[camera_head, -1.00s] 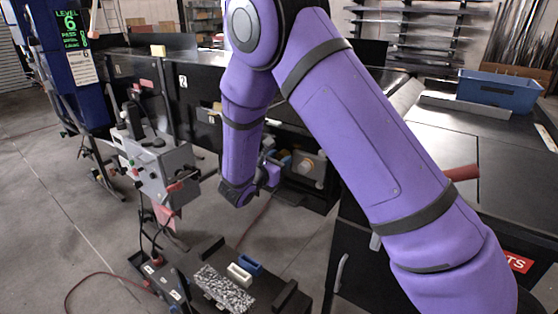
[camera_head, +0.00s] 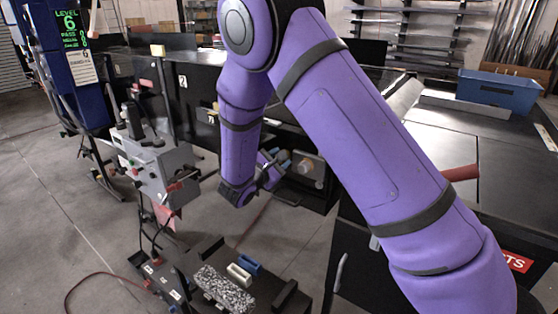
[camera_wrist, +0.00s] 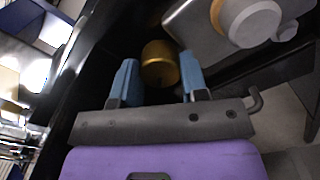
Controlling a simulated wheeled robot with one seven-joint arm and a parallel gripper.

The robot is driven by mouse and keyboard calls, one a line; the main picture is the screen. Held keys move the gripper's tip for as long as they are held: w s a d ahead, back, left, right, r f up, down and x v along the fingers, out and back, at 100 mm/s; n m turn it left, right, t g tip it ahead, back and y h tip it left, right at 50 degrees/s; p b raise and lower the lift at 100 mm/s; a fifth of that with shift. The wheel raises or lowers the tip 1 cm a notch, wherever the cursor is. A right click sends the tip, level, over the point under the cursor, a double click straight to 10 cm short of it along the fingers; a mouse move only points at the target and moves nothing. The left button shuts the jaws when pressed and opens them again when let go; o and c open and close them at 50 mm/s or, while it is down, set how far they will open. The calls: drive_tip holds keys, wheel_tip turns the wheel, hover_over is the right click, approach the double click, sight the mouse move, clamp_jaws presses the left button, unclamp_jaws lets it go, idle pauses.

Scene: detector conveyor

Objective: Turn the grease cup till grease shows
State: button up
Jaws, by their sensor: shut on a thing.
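The grease cup is a round brass-coloured cap (camera_wrist: 160,64) on a dark face in the wrist view. My gripper (camera_wrist: 160,76) has its two blue fingers on either side of the cup, closed against it. In the head view my gripper (camera_head: 282,158) is small, beyond my forearm at the black conveyor's side, and the cup cannot be made out there. I see no grease around the cup. The side of the cup towards the machine is hidden.
A grey housing with a cream and white round knob (camera_wrist: 248,20) is close to the right of the cup. A grey control box (camera_head: 160,170) stands left of my arm. A low black cart (camera_head: 212,262) with blocks stands in front. Grey floor lies at left.

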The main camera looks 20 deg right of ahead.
drive_tip(key=o, duration=0.9)
drive_tip(key=shift+a, duration=0.1)
drive_tip(key=v, duration=1)
drive_tip(key=shift+s+a, duration=0.25)
drive_tip(key=s+d+r+m+g+y, duration=0.5)
drive_tip(key=s+d+r+m+g, duration=0.55)
drive_tip(key=s+d+r, duration=0.45)
drive_tip(key=s+r+m+t+y, duration=0.1)
drive_tip(key=s+r+m+y, duration=0.1)
drive_tip(key=s, duration=0.3)
drive_tip(key=s+r+m+t+y, duration=0.2)
drive_tip(key=s+m+y, duration=0.1)
drive_tip(key=s+y, duration=0.1)
drive_tip(key=s+r+m+t+y, duration=0.2)
drive_tip(key=s+m+y, duration=0.1)
drive_tip(key=s, duration=0.4)
drive_tip(key=shift+s+d+r+y, duration=0.1)
drive_tip(key=shift+d+r+y, duration=0.15)
drive_tip(key=shift+r+y, duration=0.05)
